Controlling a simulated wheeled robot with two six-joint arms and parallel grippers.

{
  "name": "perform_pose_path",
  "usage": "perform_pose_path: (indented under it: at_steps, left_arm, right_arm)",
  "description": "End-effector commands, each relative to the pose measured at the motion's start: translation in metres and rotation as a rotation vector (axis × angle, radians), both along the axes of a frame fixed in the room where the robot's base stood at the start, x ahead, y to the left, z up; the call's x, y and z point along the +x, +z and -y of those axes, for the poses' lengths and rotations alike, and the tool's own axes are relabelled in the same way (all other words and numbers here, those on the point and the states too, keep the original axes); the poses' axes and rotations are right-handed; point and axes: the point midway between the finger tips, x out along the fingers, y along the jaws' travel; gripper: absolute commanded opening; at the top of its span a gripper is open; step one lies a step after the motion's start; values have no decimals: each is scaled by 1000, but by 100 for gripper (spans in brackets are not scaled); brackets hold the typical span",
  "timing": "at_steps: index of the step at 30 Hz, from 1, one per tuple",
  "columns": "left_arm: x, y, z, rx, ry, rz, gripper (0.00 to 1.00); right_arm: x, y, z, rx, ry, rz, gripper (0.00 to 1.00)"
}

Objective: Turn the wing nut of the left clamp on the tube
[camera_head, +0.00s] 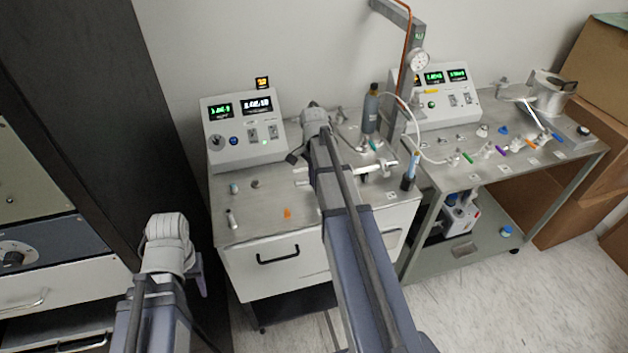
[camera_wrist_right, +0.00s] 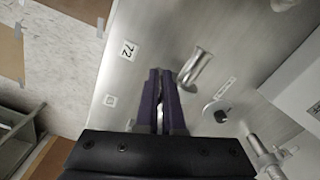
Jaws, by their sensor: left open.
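A bright metal tube piece (camera_head: 378,168) lies across the right part of the near bench top, with a dark fitting under it. I cannot make out its clamps or wing nuts. In the right wrist view, a metal fitting (camera_wrist_right: 266,155) with small side wings shows at the lower right; I cannot tell if it is a clamp. My right gripper (camera_wrist_right: 160,76) has its purple fingers together over the bench, apart from that fitting; my right arm hides it in the head view. My left gripper (camera_head: 201,281) is open and empty at the lower left, away from the bench.
The near bench (camera_head: 245,225) has an instrument box (camera_head: 243,130) at its back left and a dark bottle (camera_head: 371,112) at its back right. In the wrist view, a metal cylinder (camera_wrist_right: 196,66) is close to the right fingertips. A dark cabinet (camera_head: 100,100) stands left.

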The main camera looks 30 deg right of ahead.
Motion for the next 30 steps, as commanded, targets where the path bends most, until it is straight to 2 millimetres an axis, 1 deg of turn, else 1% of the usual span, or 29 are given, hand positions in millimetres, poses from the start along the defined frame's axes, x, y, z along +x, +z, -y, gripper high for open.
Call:
perform_pose_path:
  at_steps: [1,10,12,19,26,30]
  left_arm:
    - [0,0,0,0,0,0,50]
    - [0,1,0,0,0,0,50]
    - [0,1,0,0,0,0,50]
    - [0,0,0,0,0,0,50]
    - [0,0,0,0,0,0,50]
    - [0,0,0,0,0,0,50]
  right_arm:
    - [3,1,5,-11,-20,4,0]
    - [3,1,5,-11,-32,4,0]
    - [3,1,5,-11,-32,4,10]
    - [2,0,5,-10,-31,4,36]
    - [2,0,4,-9,-31,5,36]
    - [2,0,4,-8,1,5,36]
